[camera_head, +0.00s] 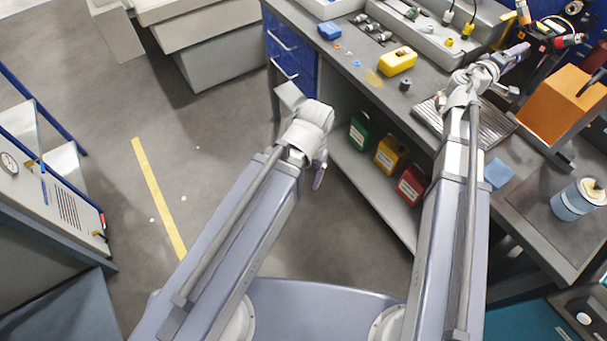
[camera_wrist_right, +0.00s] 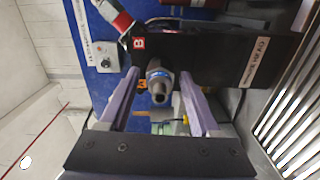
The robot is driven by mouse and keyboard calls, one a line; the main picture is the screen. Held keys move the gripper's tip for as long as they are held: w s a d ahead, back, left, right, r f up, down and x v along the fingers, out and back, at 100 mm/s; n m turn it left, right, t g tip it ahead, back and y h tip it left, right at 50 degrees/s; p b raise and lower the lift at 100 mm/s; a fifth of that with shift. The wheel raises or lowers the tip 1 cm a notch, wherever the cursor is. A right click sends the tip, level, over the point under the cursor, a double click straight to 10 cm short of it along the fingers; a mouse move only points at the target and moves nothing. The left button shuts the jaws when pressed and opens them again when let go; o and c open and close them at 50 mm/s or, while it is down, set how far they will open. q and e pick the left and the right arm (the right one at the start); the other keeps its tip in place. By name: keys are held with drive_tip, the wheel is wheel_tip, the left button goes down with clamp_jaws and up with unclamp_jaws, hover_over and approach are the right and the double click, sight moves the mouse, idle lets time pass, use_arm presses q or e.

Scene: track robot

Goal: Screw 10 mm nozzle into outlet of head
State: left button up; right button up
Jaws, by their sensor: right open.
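My right gripper (camera_head: 513,55) reaches over the back right of the workbench, toward a dark stand with tools. In the right wrist view its two purple fingers (camera_wrist_right: 160,76) are apart. A metal cylinder with a blue-grey band and a dark open end (camera_wrist_right: 158,88) shows between the fingers, facing the camera. I cannot tell whether it is the head's outlet or a nozzle, or whether the fingers touch it. Several small metal fittings (camera_head: 374,32) lie on the bench; their sizes cannot be read. My left gripper (camera_head: 319,176) hangs beside the bench, seen edge-on.
An orange block (camera_head: 561,105) and a ribbed metal plate (camera_head: 428,114) lie near my right arm. A blue-banded jar (camera_head: 577,200) stands at right.

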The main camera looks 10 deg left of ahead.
drive_tip(key=n, duration=0.6)
drive_tip(key=shift+n, duration=0.3)
clamp_jaws()
idle(0.6)
idle(0.4)
drive_tip(key=m, duration=1.2)
